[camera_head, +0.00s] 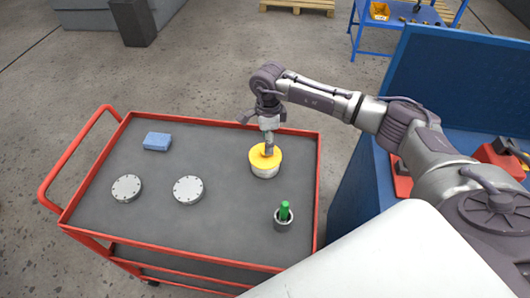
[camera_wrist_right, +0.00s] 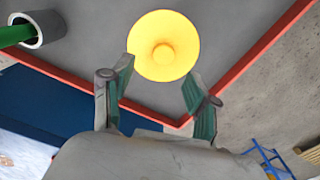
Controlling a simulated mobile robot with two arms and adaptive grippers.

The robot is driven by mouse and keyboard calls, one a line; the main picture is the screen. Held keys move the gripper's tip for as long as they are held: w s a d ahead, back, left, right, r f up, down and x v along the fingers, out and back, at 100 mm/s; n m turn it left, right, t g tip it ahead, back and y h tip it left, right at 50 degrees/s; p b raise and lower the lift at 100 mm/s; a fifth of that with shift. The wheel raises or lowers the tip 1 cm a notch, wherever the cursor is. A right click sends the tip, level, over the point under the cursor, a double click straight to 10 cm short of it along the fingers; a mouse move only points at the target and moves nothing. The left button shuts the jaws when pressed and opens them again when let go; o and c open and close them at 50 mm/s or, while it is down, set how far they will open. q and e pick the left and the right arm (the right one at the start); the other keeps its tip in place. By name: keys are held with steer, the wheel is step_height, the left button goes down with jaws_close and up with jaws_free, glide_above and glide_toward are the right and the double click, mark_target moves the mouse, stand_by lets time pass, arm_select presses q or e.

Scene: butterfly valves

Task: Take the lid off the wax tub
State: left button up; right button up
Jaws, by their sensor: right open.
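The wax tub (camera_head: 264,172) is a short pale cylinder on the grey cart top, towards its right side. Its yellow lid (camera_head: 258,159) sits on it. In the right wrist view the lid (camera_wrist_right: 164,28) is a round yellow disc with a small raised knob at its centre. My right gripper (camera_head: 268,146) points down over the lid and hides part of it. In the right wrist view the gripper (camera_wrist_right: 158,78) is open, its green-padded fingers spread and nothing between them. Whether they touch the lid cannot be told. My left gripper is not in view.
The red-edged cart (camera_head: 225,225) also carries two round metal discs (camera_head: 127,188) (camera_head: 188,189), a blue block (camera_head: 157,141) and a grey cup (camera_head: 283,224) holding a green-handled item. A blue bench (camera_head: 440,75) stands at the right. The cart's front middle is clear.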

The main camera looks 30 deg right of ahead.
steer(key=shift+w+a+f+p, duration=0.1)
steer(key=shift+a+f+p, duration=0.05)
steer(key=shift+f+p, duration=0.6)
step_height(320, 180, down, 3)
steer(key=shift+w+r+p, duration=0.1)
steer(key=shift+r+p, duration=0.05)
steer(key=shift+p, duration=0.2)
steer(key=shift+f, duration=0.5)
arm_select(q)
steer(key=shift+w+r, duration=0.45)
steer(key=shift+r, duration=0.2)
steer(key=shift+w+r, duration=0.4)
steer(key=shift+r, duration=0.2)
arm_select(e)
steer(key=c, duration=0.9)
